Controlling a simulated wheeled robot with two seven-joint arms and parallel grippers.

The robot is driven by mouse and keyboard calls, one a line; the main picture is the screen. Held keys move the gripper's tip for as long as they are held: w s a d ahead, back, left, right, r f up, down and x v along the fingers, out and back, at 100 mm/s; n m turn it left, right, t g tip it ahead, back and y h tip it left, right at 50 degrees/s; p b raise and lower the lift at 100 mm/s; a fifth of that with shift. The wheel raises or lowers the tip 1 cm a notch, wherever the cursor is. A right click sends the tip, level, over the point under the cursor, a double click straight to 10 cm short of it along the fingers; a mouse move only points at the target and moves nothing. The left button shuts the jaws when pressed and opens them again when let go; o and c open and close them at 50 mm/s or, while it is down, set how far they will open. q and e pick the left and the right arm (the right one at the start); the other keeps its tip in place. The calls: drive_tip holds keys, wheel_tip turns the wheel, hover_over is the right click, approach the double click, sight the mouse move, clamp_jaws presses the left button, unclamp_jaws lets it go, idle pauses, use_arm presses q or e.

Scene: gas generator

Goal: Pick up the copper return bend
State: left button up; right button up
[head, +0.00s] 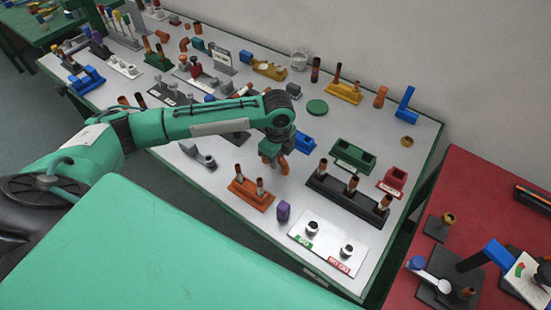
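My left arm reaches in from the left over the white table, and my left gripper (270,158) points down above its middle right part. A curved copper piece (284,165), which looks like the copper return bend, shows right at the fingertips. The gripper partly hides its upper end. I cannot tell whether the fingers are closed on it or just beside it. My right gripper is not in view.
Near the gripper are an orange block with copper stubs (250,196), a black rack with copper tubes (347,201), a blue block (304,142), a green tray (352,157) and a purple block (283,211). A white plate with two fittings (328,242) lies in front. A red table (460,190) stands right.

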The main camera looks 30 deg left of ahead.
use_arm(q)
drive_tip(key=shift+r, duration=0.15)
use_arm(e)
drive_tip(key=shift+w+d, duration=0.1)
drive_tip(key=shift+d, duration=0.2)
